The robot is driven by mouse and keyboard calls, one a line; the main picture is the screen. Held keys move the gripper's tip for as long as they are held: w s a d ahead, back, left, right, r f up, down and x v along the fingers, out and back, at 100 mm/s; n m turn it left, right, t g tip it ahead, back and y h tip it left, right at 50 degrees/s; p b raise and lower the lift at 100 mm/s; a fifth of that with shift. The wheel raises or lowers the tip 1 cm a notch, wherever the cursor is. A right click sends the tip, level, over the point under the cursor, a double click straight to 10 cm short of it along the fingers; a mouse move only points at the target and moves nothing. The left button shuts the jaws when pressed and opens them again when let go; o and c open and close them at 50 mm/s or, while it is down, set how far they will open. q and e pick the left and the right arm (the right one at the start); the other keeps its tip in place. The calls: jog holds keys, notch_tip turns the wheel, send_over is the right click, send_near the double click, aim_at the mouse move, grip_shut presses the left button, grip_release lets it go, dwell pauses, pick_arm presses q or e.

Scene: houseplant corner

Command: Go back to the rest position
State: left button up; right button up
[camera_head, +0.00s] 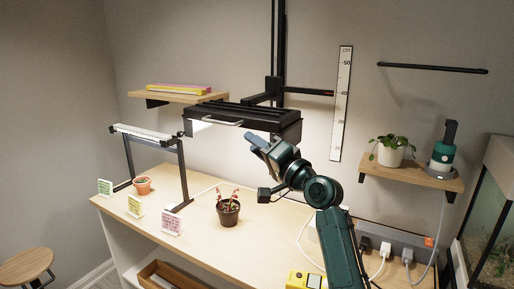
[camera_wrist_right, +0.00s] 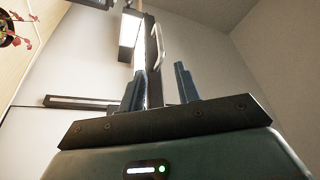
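My right arm rises from the bottom of the head view, and its dark green and blue gripper (camera_head: 256,142) is up in front of the black hanging lamp (camera_head: 270,122), just below its front edge. In the right wrist view my right gripper's two blue fingers (camera_wrist_right: 160,88) stand apart with nothing visible held between them. The lamp's pale handle (camera_wrist_right: 157,46) shows beyond the fingertips, apart from them as far as I can see. My left gripper is not in the head view.
Below the gripper, a dark pot with a reddish plant (camera_head: 228,212) stands on the wooden table (camera_head: 262,255). A small lamp frame (camera_head: 184,172), a terracotta pot (camera_head: 142,186) and cards stand left. A shelf (camera_head: 410,174) holds a white pot and green bottle at right.

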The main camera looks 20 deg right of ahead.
dwell(0.3)
jog(key=s+a+f+n+g+h, duration=0.1)
jog(key=s+f+n, duration=0.15)
jog(key=f, duration=0.65)
jog(key=s+a+f+n+g+h+p, duration=0.15)
jog(key=s+f, duration=0.25)
jog(key=f, duration=0.4)
jog(key=s+a+f+n+g+h, duration=0.1)
jog(key=s+a+f+g, duration=0.15)
jog(key=f, duration=0.65)
jog(key=s+a+f+n+g, duration=0.1)
jog(key=s+a+f+n, duration=0.1)
jog(key=s+f, duration=0.5)
jog(key=s+a+f+n+g, duration=0.2)
jog(key=s+f, duration=0.5)
jog(key=s, duration=0.8)
jog(key=shift+s+a+n+g+p, duration=0.15)
jog(key=shift+a+n+g+p, duration=0.25)
jog(key=shift+n, duration=0.6)
jog(key=shift+a, duration=0.1)
